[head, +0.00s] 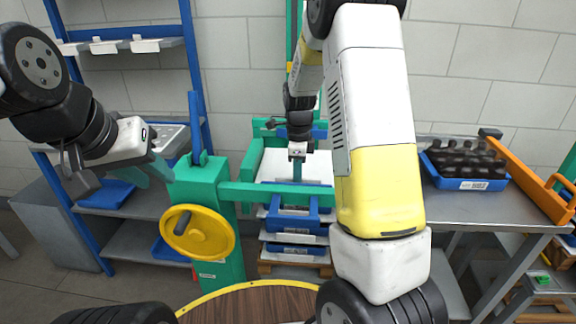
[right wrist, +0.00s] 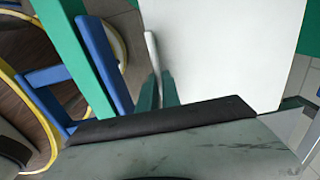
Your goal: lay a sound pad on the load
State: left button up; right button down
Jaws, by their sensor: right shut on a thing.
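A large flat white pad (head: 318,166) lies level at the top of the stack of blue crates (head: 292,222), inside the green frame. It fills much of the right wrist view (right wrist: 225,55). My right gripper (head: 297,172) reaches down over the pad. In the right wrist view its teal fingers (right wrist: 159,92) are shut on a thin pale upright strip (right wrist: 152,52) at the pad's left side; whether the strip belongs to the pad is unclear. My left gripper (head: 155,170) hangs left of the green frame, away from the pad; its finger gap does not show clearly.
The green post (head: 215,235) with a yellow handwheel (head: 198,232) stands left of the stack. A wooden round top (head: 255,305) is in front. A blue crate of dark bottles (head: 470,183) sits on the right-hand metal table (head: 480,215). A blue-framed shelf (head: 120,205) stands left.

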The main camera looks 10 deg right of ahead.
jog(key=shift+f, duration=0.85)
jog(key=c, duration=1.5)
grip_release()
notch_tip(320, 180, up, 8)
jog(key=shift+f, duration=0.2)
jog(key=s+r+n+t, duration=0.2)
jog(key=s+r+n, duration=0.3)
jog(key=s+n, duration=0.2)
jog(key=s+a+r+n+t+y, duration=0.1)
jog(key=s+r+n+t, duration=0.1)
jog(key=s+r+n, duration=0.3)
jog(key=s+a+r+n+t+y, duration=0.1)
jog(key=s+r+n+t, duration=0.1)
jog(key=s+r+n, duration=0.3)
jog(key=shift+s+a+r+n, duration=0.1)
jog(key=shift+s+n, duration=1.1)
jog(key=shift+s, duration=0.65)
jog(key=shift+s+n, duration=1.2)
jog(key=shift+s, duration=0.6)
